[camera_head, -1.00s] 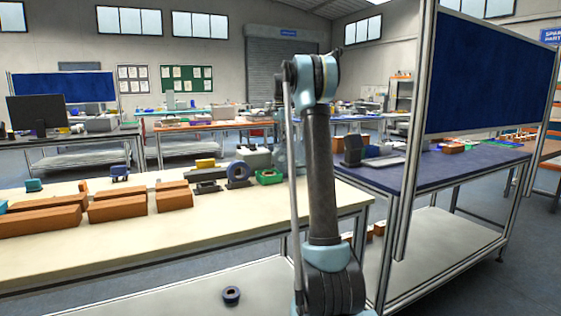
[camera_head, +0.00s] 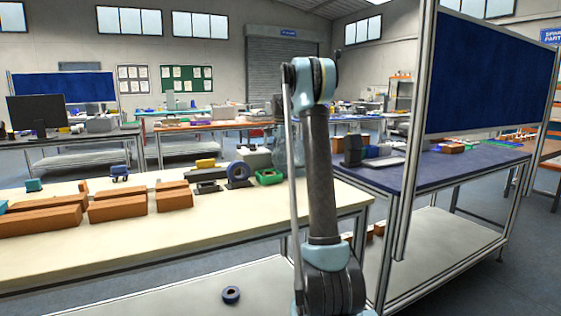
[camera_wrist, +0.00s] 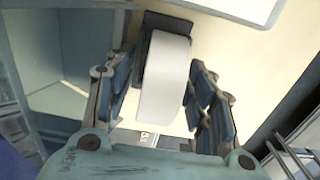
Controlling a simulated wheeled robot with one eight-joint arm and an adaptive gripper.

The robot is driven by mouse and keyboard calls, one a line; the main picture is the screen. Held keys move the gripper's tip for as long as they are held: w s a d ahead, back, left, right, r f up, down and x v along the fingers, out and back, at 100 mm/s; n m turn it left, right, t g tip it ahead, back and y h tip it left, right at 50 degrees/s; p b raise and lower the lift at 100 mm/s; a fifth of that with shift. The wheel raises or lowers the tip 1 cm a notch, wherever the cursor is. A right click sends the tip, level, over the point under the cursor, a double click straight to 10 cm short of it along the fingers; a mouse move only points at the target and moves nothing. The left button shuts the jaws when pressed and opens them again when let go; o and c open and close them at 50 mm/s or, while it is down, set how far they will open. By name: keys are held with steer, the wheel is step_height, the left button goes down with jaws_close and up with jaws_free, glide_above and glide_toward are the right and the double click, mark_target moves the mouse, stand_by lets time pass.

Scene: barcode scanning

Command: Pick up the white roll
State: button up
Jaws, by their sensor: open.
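The white roll (camera_wrist: 165,82) shows in the wrist view as a pale rounded band, with a dark block (camera_wrist: 158,24) at its far end. My gripper (camera_wrist: 160,72) is open, with one dark finger on each side of the roll. A narrow gap shows on the left, and the right finger is very close to the roll; I cannot tell if it touches. In the head view my arm hides the gripper, and I cannot make out the white roll there.
Orange-brown boxes (camera_head: 118,207) line the cream table (camera_head: 110,255). A dark blue ring on a stand (camera_head: 238,172) and a green tray (camera_head: 268,177) stand near its right end. A metal post (camera_head: 414,150) rises right of my arm.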

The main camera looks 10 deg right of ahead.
jaws_close()
steer(key=shift+r, duration=0.1)
